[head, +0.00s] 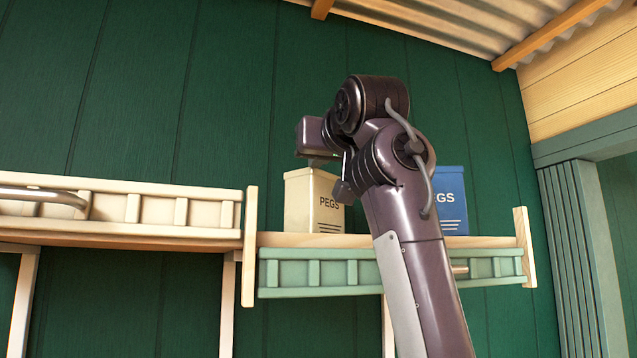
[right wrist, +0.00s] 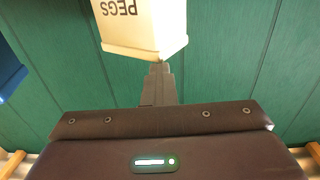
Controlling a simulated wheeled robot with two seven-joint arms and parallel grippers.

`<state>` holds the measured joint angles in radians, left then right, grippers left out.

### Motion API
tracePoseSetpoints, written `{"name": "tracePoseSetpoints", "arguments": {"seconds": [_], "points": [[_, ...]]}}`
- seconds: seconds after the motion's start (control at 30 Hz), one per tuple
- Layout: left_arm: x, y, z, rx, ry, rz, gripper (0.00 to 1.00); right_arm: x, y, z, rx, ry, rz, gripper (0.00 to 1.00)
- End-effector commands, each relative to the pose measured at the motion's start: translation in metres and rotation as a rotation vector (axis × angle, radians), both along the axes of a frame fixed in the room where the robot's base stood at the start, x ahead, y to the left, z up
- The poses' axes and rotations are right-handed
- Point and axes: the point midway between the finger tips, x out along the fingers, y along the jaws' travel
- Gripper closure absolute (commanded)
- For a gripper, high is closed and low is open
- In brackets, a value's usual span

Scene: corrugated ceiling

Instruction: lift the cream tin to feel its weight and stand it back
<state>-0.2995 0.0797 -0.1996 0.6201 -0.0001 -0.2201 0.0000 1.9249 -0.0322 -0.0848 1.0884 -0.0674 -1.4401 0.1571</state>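The cream tin (head: 309,200), a box shape marked PEGS, stands upright on the right-hand shelf (head: 290,239). My right gripper (head: 319,161) is at the top of the tin, with its wrist and forearm to the right. In the right wrist view the tin (right wrist: 140,22) appears upside down, partly cut off by the top edge. There the gripper's dark fingers (right wrist: 160,70) overlap in one narrow column that reaches the tin's top edge. I cannot tell whether they grip it. My left gripper is in neither view.
A blue tin (head: 453,200) stands on the same shelf to the right, partly hidden behind my right arm. A pale green slatted rail (head: 310,273) runs along the shelf front, with upright end boards. A cream slatted shelf (head: 160,210) lies to the left. The green wall is close behind.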

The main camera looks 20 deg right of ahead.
Motion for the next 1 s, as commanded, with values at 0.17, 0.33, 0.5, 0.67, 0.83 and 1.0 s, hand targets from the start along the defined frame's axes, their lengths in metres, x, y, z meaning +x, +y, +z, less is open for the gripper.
{"name": "tracePoseSetpoints", "arguments": {"seconds": [0.17, 0.33, 0.5, 0.67, 0.83, 1.0], "points": [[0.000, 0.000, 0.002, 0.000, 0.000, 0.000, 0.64, -0.001, 0.000, 0.025, 0.000, 0.000, 0.001, 1.00], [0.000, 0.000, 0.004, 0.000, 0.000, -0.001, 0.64, 0.003, 0.000, 0.034, 0.001, 0.013, 0.000, 1.00], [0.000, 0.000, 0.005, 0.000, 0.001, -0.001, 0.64, 0.002, 0.000, 0.040, 0.001, 0.008, 0.000, 1.00], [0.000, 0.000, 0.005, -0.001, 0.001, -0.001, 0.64, 0.002, 0.000, 0.041, 0.001, 0.005, 0.000, 1.00], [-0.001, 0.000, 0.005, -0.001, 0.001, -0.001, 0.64, 0.001, 0.000, 0.042, 0.001, 0.004, 0.000, 0.96], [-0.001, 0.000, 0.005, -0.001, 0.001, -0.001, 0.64, 0.001, 0.000, 0.042, 0.000, 0.003, 0.000, 0.73]]}}
